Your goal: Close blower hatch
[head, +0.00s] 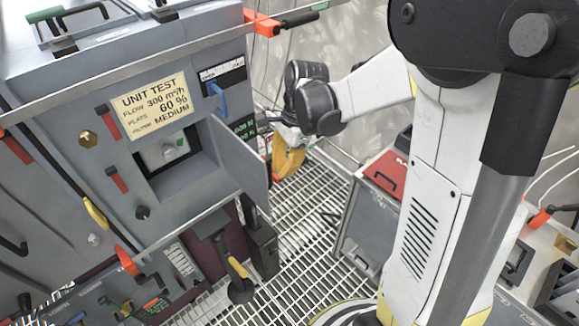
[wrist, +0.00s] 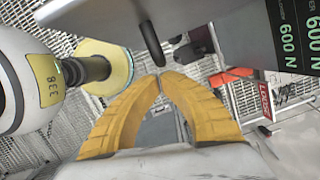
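The blower hatch (head: 240,165) is a flat grey door on the front of the grey unit. It stands open, swung out at the right of a square recess (head: 172,150). My gripper (head: 284,172) has yellow fingers and is to the right of the hatch, partly hidden by my wrist. In the wrist view, the two curved fingers (wrist: 160,76) meet at their tips, with nothing visible held between them. A dark rounded rod (wrist: 150,46) shows just beyond the tips, under a grey panel (wrist: 205,18). I cannot tell whether they touch.
The unit carries a "UNIT TEST" label (head: 155,104), a blue handle (head: 217,97) and red levers (head: 108,122). A black pedal-like lever (head: 238,278) stands below. A grey case with a red top (head: 385,172) is at the right. The grated floor (head: 300,235) between is mostly clear.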

